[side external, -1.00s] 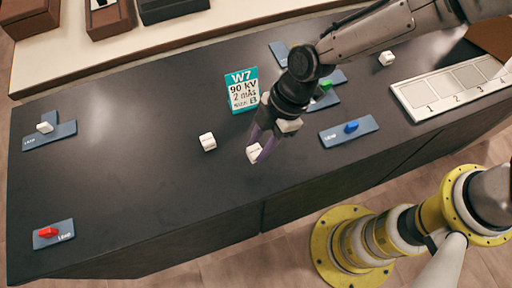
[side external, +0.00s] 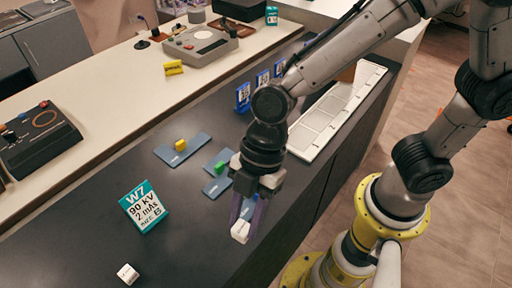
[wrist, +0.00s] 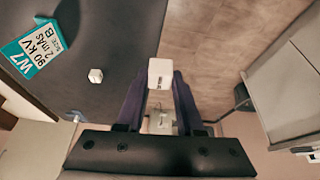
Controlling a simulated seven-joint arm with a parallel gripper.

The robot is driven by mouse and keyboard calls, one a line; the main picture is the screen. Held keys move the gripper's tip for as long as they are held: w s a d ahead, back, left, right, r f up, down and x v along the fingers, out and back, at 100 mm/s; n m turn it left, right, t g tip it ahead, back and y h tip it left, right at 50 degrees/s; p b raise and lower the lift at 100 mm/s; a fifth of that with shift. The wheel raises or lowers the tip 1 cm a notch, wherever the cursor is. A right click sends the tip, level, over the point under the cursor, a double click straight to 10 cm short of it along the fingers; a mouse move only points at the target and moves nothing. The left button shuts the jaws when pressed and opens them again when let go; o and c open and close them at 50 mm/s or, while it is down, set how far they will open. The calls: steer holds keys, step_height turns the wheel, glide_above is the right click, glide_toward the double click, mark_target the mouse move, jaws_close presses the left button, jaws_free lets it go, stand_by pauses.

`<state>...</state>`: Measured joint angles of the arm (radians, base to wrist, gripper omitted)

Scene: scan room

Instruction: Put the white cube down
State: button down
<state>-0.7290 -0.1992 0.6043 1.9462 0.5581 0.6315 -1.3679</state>
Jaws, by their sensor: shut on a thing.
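My gripper (side external: 243,222) is shut on a white cube (side external: 240,232), held at the fingertips. In the wrist view the cube (wrist: 160,73) sits between the two dark purple fingers (wrist: 160,85), with small dark marking on its face. It appears against the counter's front edge and the floor there; its height above the dark counter (side external: 80,235) is hard to tell. A second white cube (side external: 127,273) lies on the counter at the lower left, apart from my gripper; it also shows in the wrist view (wrist: 95,75).
A teal and white W7 sign (side external: 143,207) stands left of my gripper. Blue-grey plates with a yellow block (side external: 180,145) and a green block (side external: 220,167) lie behind it. A white compartment tray (side external: 323,122) is at the far right. Bare counter lies between sign and gripper.

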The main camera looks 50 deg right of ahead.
steer(key=shift+w+d+f+m, duration=0.15)
steer(key=shift+w+d+m, duration=0.1)
steer(key=shift+m, duration=0.45)
steer(key=w+d+m+t+h, duration=0.1)
steer(key=w+d+m+t, duration=0.1)
steer(key=w+d+m, duration=0.5)
steer(key=w+d+m+t, duration=0.2)
steer(key=w+d, duration=0.2)
steer(key=d, duration=0.6)
steer(key=s+d+m+h, duration=0.1)
steer(key=d+m+h, duration=0.2)
steer(key=d+m, duration=1.3)
steer(key=w+d+f+n, duration=0.2)
steer(key=w+d, duration=0.1)
steer(key=d, duration=0.1)
steer(key=w+d+f+n, duration=0.2)
steer(key=w+d+f, duration=0.1)
steer(key=w, duration=0.1)
steer(key=w+d+f+n, duration=0.3)
steer(key=w+d, duration=0.1)
steer(key=shift+w+d+t, duration=0.2)
steer(key=shift+d+t, duration=0.15)
steer(key=shift+t, duration=0.05)
steer(key=shift+w+d+f, duration=0.25)
steer(key=shift+w+f, duration=0.35)
steer(key=shift+f, duration=1.65)
